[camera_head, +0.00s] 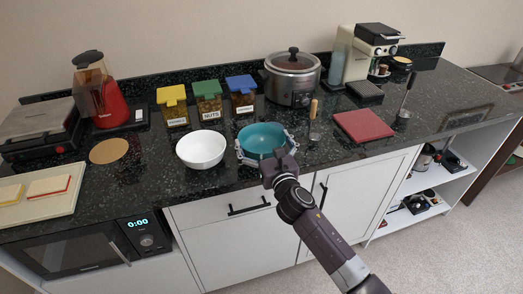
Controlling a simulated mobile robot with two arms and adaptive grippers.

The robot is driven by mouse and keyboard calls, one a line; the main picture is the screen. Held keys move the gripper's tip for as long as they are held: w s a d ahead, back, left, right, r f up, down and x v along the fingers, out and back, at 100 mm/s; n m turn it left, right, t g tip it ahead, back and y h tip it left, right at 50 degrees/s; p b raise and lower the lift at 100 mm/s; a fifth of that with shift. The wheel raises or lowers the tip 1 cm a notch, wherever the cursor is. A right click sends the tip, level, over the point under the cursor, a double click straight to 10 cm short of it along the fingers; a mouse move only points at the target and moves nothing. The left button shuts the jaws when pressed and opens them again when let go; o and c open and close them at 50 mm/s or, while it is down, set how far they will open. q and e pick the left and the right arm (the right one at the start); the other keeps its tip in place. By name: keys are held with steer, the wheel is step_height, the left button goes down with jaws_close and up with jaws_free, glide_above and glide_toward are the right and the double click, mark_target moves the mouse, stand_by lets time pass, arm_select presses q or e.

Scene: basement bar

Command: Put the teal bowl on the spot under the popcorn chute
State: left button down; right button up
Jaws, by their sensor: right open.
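The teal bowl (263,138) stands upright on the dark speckled counter. My right gripper (265,146) reaches in from the lower right, with its open fingers on either side of the bowl. Whether the fingers touch the bowl cannot be told. A red machine with a dark translucent top (104,96), which looks like the popcorn maker, stands at the back left. A round tan cork spot (109,151) lies flat and bare in front of it. My left gripper is not in view.
A white bowl (201,149) stands between the cork spot and the teal bowl. Behind are lidded jars with yellow (172,107), green (207,101) and blue (242,96) lids. A steel cooker (292,79) and a dark red board (362,126) are to the right, a cutting board (40,194) at far left.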

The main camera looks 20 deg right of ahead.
steer(key=shift+w+r, duration=0.1)
steer(key=shift+r, duration=0.05)
steer(key=c, duration=1.1)
